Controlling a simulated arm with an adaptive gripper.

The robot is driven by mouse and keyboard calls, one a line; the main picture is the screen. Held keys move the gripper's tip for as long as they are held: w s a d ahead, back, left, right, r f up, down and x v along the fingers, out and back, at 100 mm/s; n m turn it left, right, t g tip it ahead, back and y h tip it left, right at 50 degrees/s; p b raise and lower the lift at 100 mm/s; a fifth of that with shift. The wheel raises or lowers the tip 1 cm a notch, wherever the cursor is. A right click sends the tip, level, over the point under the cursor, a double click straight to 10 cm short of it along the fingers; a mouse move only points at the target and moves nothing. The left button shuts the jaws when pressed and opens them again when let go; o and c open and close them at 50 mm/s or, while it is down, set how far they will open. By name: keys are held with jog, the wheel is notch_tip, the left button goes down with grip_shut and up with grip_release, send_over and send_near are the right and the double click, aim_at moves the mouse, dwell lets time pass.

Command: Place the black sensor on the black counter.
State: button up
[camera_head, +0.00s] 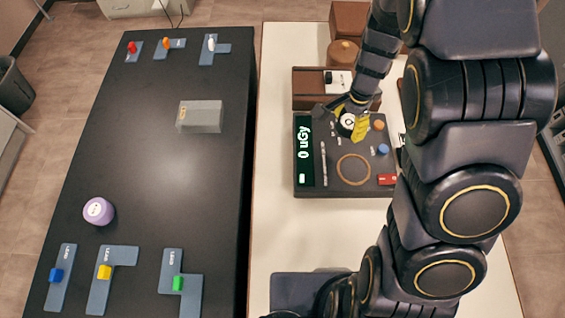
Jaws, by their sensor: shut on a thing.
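The black counter (150,165) is the long dark table on the left. My gripper (346,121) is over the upper part of the grey instrument tray, on the white table right of the counter. It is shut on a small dark piece with a round white face (347,120). This looks like the black sensor, but the yellow and dark gripper parts hide much of it. I cannot tell whether it touches the tray. Another small black item (328,77) lies in the brown tray behind.
The grey tray (330,187) has a "0 uGy" display (304,150), a ring and small coloured pieces. The counter holds a clear box (200,116), a purple jar (98,211) and blue-grey plates with coloured blocks at both ends. Its middle is clear. Brown boxes stand behind the tray.

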jog(key=w+a+n, duration=0.1)
jog(key=a+n, duration=0.5)
jog(key=a, duration=1.6)
jog(key=s+a+f+n, duration=0.15)
jog(key=s+a, duration=0.25)
jog(key=a, duration=0.4)
jog(key=s+a+n, duration=0.3)
jog(key=s+a, duration=0.1)
jog(key=a, duration=0.4)
send_over(158, 151)
notch_tip(158, 151, down, 9)
jog(key=shift+s+d+f, duration=0.1)
jog(key=shift+s, duration=0.05)
jog(key=shift+f, duration=1.75)
